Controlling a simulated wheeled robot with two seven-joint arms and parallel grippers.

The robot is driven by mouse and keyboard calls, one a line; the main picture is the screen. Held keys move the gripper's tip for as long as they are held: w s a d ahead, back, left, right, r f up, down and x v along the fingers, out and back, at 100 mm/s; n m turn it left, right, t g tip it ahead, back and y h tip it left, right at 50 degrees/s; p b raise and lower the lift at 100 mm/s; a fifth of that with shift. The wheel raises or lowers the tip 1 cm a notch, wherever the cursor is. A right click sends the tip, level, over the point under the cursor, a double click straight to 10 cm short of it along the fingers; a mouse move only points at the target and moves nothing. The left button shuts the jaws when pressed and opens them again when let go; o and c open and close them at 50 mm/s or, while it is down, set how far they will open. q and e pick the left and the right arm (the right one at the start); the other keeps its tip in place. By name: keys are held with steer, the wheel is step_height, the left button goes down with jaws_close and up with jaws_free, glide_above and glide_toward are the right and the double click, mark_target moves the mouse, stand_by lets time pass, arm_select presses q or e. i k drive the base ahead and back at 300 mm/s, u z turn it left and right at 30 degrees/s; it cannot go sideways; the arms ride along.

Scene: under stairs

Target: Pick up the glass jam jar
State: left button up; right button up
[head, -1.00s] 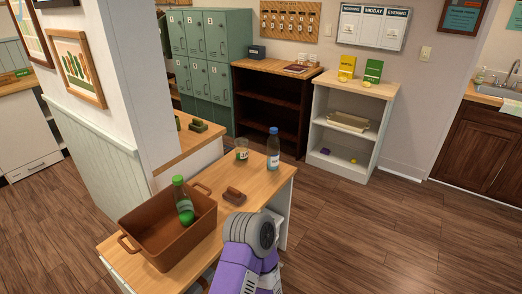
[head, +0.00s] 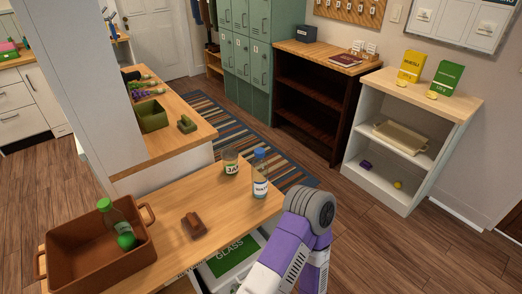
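The glass jam jar (head: 231,163) stands upright near the far edge of the wooden counter (head: 185,190). It is small and clear, with a pale label whose letters are partly readable. A clear bottle with a blue cap (head: 260,175) stands close to its right and nearer to me. A purple arm link of mine with a grey round joint rises at the bottom centre, to the right of the counter. Neither of my grippers shows in the head view.
A brown bin (head: 88,262) holding a green-capped bottle (head: 117,224) and a green ball stands at the counter's left. A small brown block (head: 193,225) lies mid-counter. Below is a container marked GLASS (head: 229,255). A white shelf (head: 384,190) stands right; floor between is clear.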

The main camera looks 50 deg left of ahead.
mark_target(230, 168)
steer(key=i, duration=1.9)
steer(key=u, duration=3.6)
